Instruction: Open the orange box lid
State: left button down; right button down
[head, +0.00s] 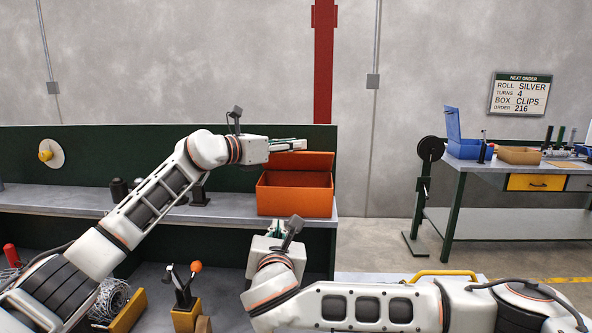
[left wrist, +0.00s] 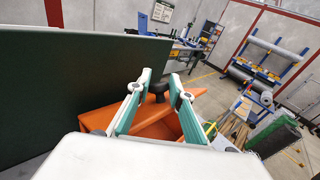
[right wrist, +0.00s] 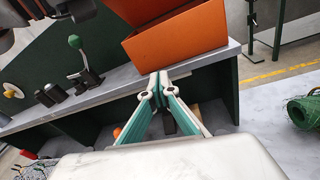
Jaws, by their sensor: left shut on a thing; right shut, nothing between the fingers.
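The orange box (head: 294,199) stands at the right end of the workbench. Its lid (head: 300,160) is raised at the back, with a dark gap between it and the box front. My left gripper (head: 303,145) is at the top of the lid. In the left wrist view its fingers (left wrist: 158,90) are shut on the dark lid knob (left wrist: 157,87), above the orange lid surface. My right gripper (head: 277,228) is shut and empty, in front of and below the box; in the right wrist view its fingertips meet (right wrist: 164,75) near the bench edge.
A dark green panel (head: 100,150) runs behind the bench (head: 60,197). Dark fixtures (head: 119,190) stand left of the box. A second table (head: 480,175) with a blue open box (head: 464,135) stands at the right, across open floor.

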pick_arm(q)
jog(key=shift+w+a+f, duration=0.1)
jog(key=shift+a, duration=0.15)
pick_arm(e)
jog(key=w+d+r+n+t+h, duration=0.1)
jog(key=w+d+r+t+h, duration=0.15)
jog(key=r, duration=0.65)
send_near(296, 162)
jog(key=shift+t+y, duration=0.25)
jog(key=w, duration=0.5)
jog(key=shift+w+d+r, duration=0.25)
jog(key=shift+d+r, duration=0.05)
jog(key=shift+a, duration=0.15)
